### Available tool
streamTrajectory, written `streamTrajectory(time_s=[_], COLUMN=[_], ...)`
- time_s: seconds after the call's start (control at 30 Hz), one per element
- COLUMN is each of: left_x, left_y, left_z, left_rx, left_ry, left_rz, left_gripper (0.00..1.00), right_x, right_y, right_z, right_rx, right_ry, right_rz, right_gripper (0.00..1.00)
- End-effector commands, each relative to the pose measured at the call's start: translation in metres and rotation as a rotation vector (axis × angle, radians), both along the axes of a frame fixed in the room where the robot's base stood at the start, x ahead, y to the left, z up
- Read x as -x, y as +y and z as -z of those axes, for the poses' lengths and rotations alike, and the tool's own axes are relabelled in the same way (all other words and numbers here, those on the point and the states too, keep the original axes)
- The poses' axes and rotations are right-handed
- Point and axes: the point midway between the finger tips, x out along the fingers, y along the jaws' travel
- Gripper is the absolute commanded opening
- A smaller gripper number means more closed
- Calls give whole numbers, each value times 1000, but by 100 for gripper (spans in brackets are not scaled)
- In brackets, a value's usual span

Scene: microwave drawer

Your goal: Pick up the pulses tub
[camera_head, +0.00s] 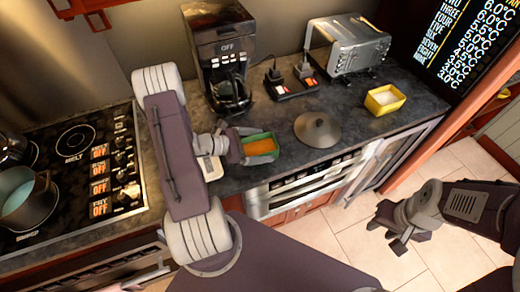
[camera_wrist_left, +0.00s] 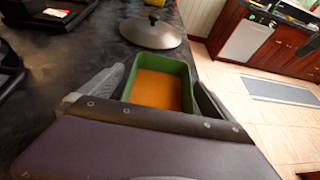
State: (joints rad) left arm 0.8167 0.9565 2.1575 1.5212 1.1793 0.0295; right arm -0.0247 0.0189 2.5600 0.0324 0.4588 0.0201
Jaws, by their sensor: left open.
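The green tub with orange contents, which I take to be the pulses tub (camera_head: 259,147), stands on the dark counter near its front edge. It also shows in the left wrist view (camera_wrist_left: 160,88). My left gripper (camera_head: 250,147) is open, with one finger on each side of the tub's near end. The wrist view shows the fingers (camera_wrist_left: 158,92) beside the tub's walls; I cannot tell whether they touch. My right gripper (camera_head: 396,228) hangs over the floor at the right, away from the counter; its jaw opening is unclear.
A grey lid (camera_head: 318,129) lies just right of the tub. A yellow tub with white contents (camera_head: 384,98) stands farther right. A coffee maker (camera_head: 224,50), a toaster (camera_head: 348,45) and the stove (camera_head: 75,185) are around. Bare counter lies between the lid and the yellow tub.

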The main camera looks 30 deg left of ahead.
Motion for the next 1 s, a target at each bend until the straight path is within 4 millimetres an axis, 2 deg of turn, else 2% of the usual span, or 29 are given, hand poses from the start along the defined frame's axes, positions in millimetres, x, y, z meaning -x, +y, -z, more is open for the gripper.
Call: streamTrajectory(time_s=[0.03, 0.3, 0.63, 0.77, 0.87, 1.0], left_x=[0, 0, 0, 0, 0, 11], left_y=[0, 0, 1, 1, 1, -30], left_z=[0, 0, -6, -23, -45, -59], left_rx=[0, 0, 0, -2, -6, 0], left_ry=[0, 0, -1, -4, -6, -1], left_rz=[0, 0, 0, 0, 1, 4], left_gripper=[100, 26, 26, 26, 26, 26], right_x=[0, 0, 0, 0, 0, 0], right_y=[0, 0, 0, 0, 0, 0], right_z=[0, 0, 1, 2, 3, 9], right_rx=[0, 0, 0, 0, 0, 0], right_ry=[0, 0, 0, 0, 0, 0], right_rz=[0, 0, 0, 0, 0, 0], right_gripper=[36, 36, 36, 36, 36, 36])
